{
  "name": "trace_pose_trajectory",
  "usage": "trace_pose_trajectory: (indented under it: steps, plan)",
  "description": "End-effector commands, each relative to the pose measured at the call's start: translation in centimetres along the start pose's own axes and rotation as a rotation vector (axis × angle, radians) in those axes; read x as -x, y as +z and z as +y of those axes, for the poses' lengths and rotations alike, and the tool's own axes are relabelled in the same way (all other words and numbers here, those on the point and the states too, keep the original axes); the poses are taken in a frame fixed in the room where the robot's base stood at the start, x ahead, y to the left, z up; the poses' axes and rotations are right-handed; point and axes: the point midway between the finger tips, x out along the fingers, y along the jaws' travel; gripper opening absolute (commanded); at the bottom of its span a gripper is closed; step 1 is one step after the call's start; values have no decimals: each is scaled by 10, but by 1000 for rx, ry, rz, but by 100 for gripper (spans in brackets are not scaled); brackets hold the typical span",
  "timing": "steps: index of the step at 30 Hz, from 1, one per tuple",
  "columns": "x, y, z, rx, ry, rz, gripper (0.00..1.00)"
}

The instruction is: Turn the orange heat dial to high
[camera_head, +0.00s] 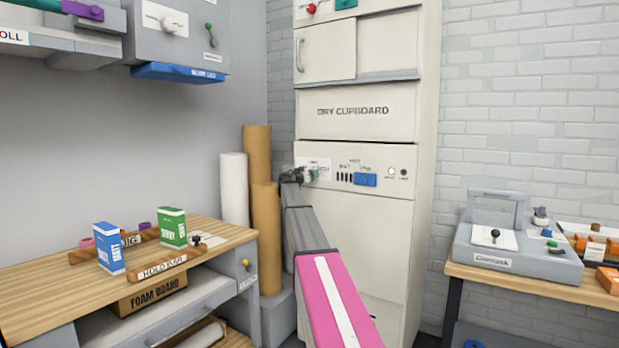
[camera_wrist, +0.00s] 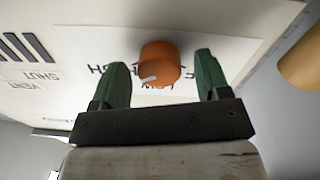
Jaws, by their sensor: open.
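The orange heat dial (camera_wrist: 158,63) sits on a white label plate (camera_wrist: 90,50) on the cupboard's front, seen upside down in the wrist view. Its white mark points down and slightly left in that view, near lettering that seems to read LOW. Other lettering beside the dial is partly covered and hard to read. My gripper (camera_wrist: 161,60) is open, with one green finger on each side of the dial. Gaps show between the fingers and the dial. In the head view my gripper (camera_head: 303,176) is at the panel and hides the dial.
The dry cupboard (camera_head: 350,220) has vent slots and a blue switch (camera_head: 365,180) right of the dial. Brown rolls (camera_head: 265,215) stand close left of my arm. A wooden bench (camera_head: 60,295) is at left; a table with a grey machine (camera_head: 515,252) is at right.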

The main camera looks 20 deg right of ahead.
Motion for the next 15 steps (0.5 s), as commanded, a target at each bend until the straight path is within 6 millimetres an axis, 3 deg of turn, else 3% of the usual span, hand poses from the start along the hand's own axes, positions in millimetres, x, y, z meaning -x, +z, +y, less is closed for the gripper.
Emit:
trace_pose_trajectory:
  steps: [5, 15]
  plan:
    - [21, 1, 1, 0, -1, 0, 69]
    - [84, 1, 2, -1, -1, 0, 69]
